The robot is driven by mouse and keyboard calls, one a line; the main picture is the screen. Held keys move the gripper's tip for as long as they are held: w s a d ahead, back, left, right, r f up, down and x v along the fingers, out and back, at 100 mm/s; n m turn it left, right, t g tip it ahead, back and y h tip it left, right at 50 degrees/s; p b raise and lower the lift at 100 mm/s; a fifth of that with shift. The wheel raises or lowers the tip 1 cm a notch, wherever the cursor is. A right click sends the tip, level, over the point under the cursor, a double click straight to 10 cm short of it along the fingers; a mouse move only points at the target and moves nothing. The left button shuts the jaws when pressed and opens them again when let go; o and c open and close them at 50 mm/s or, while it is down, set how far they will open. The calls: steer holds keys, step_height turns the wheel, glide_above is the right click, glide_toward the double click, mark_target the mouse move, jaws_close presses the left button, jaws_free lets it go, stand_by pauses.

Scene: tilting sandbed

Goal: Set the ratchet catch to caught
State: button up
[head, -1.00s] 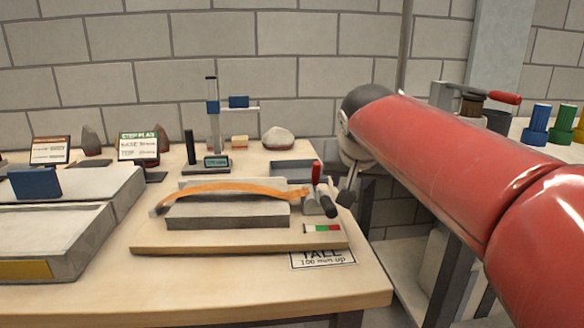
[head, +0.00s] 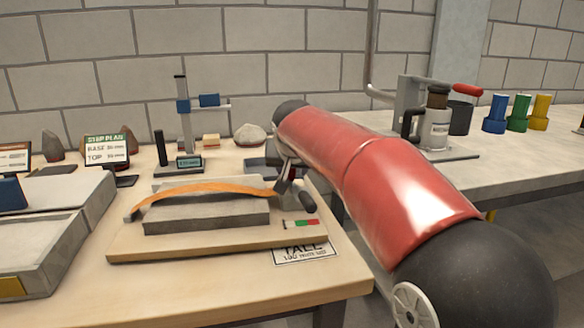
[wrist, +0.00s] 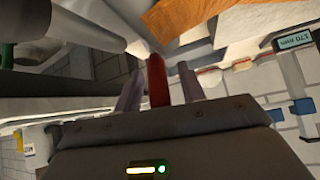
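The ratchet (head: 299,194) sits at the right end of an orange strap (head: 205,188) arched over a grey block. Its black handle grip (head: 307,203) sticks out toward the front right. My gripper (head: 284,178) is at the ratchet and hides the red catch lever in the head view. In the wrist view, the red lever (wrist: 157,80) stands between my two fingers, with gaps on both sides. My gripper is open around it.
A height gauge (head: 184,115) and a grey stone (head: 250,134) stand behind the board. A sand tray (head: 60,220) is at left. A "TALL" label (head: 303,252) lies in front right. A second bench at right holds a pump-like device (head: 434,130) and coloured cups (head: 497,115).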

steer(key=shift+c, duration=0.2)
jaws_close()
steer(key=shift+f+b, duration=0.1)
steer(key=shift+b, duration=0.35)
steer(key=shift+s+f+t+b, duration=0.25)
steer(key=shift+t+b, duration=0.15)
steer(key=shift+b, duration=0.8)
steer(key=t+b, duration=0.1)
steer(key=b, duration=0.2)
steer(key=shift+s+d+b, duration=0.1)
steer(key=shift+s+b, duration=0.1)
steer(key=shift+b, duration=0.15)
steer(key=shift+r+y, duration=0.3)
